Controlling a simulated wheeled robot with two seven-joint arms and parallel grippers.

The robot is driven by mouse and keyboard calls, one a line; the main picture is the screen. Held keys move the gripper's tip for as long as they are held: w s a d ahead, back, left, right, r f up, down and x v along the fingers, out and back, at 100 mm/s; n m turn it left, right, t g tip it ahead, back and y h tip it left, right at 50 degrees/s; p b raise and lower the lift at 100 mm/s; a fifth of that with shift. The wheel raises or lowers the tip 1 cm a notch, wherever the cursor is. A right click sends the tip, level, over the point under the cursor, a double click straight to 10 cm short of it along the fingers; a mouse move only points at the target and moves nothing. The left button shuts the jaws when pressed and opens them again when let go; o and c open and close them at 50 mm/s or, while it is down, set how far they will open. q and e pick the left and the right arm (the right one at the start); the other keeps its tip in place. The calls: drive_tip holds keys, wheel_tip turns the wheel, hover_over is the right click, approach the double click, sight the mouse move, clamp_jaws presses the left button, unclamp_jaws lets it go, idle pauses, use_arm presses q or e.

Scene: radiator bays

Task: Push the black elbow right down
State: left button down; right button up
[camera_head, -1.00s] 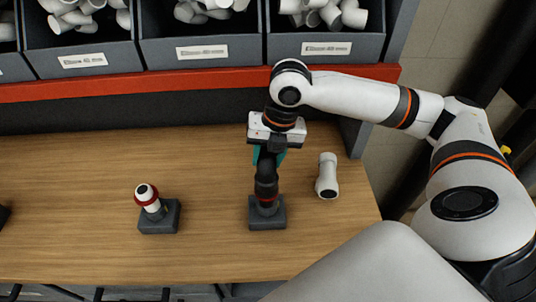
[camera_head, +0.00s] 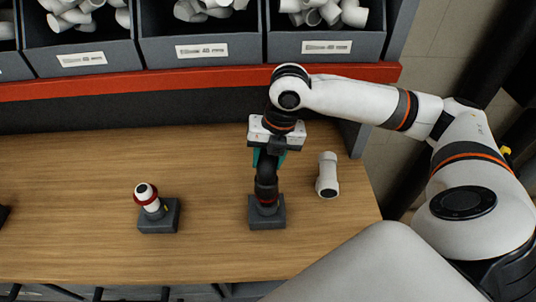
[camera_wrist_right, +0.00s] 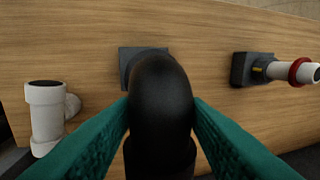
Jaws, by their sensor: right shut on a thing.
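The black elbow (camera_head: 266,186) stands above a dark square base (camera_head: 267,218) on the wooden bench. A red ring shows low on it, near the base. In the right wrist view the black elbow (camera_wrist_right: 160,100) fills the middle, between the two teal fingers. My right gripper (camera_head: 269,158) comes down from above and is shut on the elbow's upper part. How far the elbow sits down on its pipe is hidden by the elbow itself. My left gripper is in neither view.
Another base (camera_head: 158,216) with a white pipe and red ring (camera_head: 146,197) stands to the left. Grey bins (camera_head: 205,50) of white fittings line the back above an orange-red shelf edge (camera_head: 200,82).

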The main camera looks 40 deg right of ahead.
drive_tip(key=shift+f, duration=0.45)
drive_tip(key=o, duration=1.1)
drive_tip(key=r, duration=0.4)
drive_tip(key=d+r, duration=0.1)
drive_tip(key=r, duration=0.3)
drive_tip(key=s+d+r+b, duration=0.1)
drive_tip(key=r, duration=0.2)
drive_tip(key=shift+s+r, duration=0.1)
drive_tip(key=shift+r, duration=0.3)
